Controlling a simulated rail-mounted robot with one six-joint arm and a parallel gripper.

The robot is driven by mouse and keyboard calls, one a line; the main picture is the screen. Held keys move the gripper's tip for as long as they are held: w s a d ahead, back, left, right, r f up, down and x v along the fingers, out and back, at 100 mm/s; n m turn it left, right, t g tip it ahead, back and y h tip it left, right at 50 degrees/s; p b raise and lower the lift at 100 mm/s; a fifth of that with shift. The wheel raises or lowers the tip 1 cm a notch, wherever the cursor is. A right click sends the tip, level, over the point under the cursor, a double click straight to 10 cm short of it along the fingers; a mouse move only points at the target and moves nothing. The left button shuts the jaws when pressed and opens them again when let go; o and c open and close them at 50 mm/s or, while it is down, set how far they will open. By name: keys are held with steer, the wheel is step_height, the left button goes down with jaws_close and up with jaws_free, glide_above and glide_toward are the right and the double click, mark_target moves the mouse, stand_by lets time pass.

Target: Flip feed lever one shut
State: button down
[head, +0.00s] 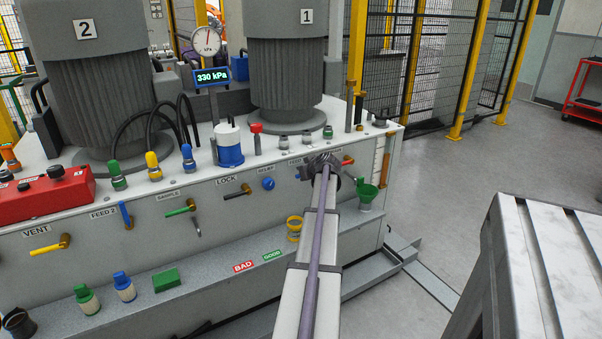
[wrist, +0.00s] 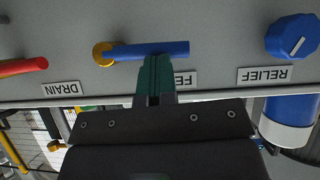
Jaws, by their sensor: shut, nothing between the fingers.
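Feed lever one (wrist: 150,49) is a blue bar on a brass hub, seen in the wrist view above a label that begins "FE". The bar lies roughly horizontal, along the panel. My gripper (wrist: 155,62) is shut and empty, its green-grey fingertips right at the middle of the bar, covering part of the label. I cannot tell whether they touch the bar. In the head view my gripper (head: 322,165) is at the right part of the panel and mostly hides this lever.
Beside it are the red drain lever (wrist: 22,67) and the blue relief knob (wrist: 292,37). The feed 2 lever (head: 125,214) hangs down further left. The gauge display (head: 212,76) reads 330 kPa.

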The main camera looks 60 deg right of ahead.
steer(key=d+r+p+v, duration=0.1)
steer(key=r+p+v, duration=0.1)
steer(key=p+v, duration=0.7)
steer(key=v, duration=0.3)
steer(key=shift+r, duration=0.4)
steer(key=shift+w, duration=0.1)
